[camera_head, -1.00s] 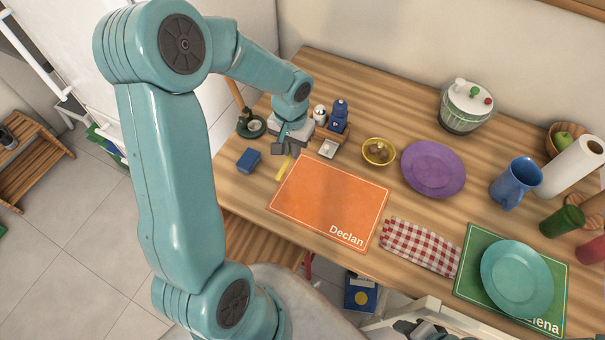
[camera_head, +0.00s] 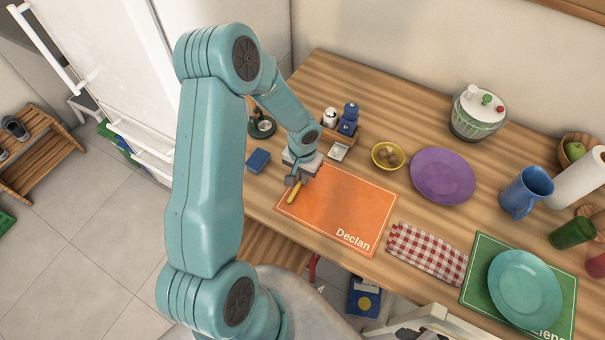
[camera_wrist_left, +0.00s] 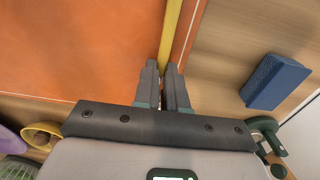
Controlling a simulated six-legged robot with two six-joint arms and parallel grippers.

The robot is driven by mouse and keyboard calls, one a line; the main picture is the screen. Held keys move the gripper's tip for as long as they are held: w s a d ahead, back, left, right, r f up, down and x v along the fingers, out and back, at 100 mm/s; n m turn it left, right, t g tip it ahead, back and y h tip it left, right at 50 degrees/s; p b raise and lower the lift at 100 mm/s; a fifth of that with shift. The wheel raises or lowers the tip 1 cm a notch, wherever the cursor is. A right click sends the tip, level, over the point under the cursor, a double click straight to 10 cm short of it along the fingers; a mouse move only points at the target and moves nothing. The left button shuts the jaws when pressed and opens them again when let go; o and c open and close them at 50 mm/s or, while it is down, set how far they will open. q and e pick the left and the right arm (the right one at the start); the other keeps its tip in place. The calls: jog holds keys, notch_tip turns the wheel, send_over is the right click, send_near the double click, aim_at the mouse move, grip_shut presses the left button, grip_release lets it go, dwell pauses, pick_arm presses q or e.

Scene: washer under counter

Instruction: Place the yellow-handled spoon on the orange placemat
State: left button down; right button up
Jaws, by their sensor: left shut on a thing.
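The yellow-handled spoon shows as a yellow handle (camera_head: 294,193) at the left edge of the orange placemat (camera_head: 340,208), which is marked "Declan". My left gripper (camera_head: 292,181) is shut on the handle. In the left wrist view the handle (camera_wrist_left: 170,40) runs up from between the fingertips (camera_wrist_left: 168,72), along the placemat's border line (camera_wrist_left: 187,45). The spoon's bowl end cannot be made out. I cannot tell whether the handle touches the placemat or is held just above it.
A blue block (camera_head: 258,161) lies left of the placemat. A caddy with shakers (camera_head: 347,118), a yellow bowl (camera_head: 388,155) and a purple plate (camera_head: 442,175) stand behind it. A checkered napkin (camera_head: 427,252) lies to its right. Most of the placemat is bare.

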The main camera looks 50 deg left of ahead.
pick_arm(q)
jog(key=shift+f, duration=0.2)
jog(key=c, duration=1.2)
grip_release()
jog(key=shift+r, duration=0.1)
notch_tip(320, 180, up, 12)
jog(key=shift+r, duration=0.2)
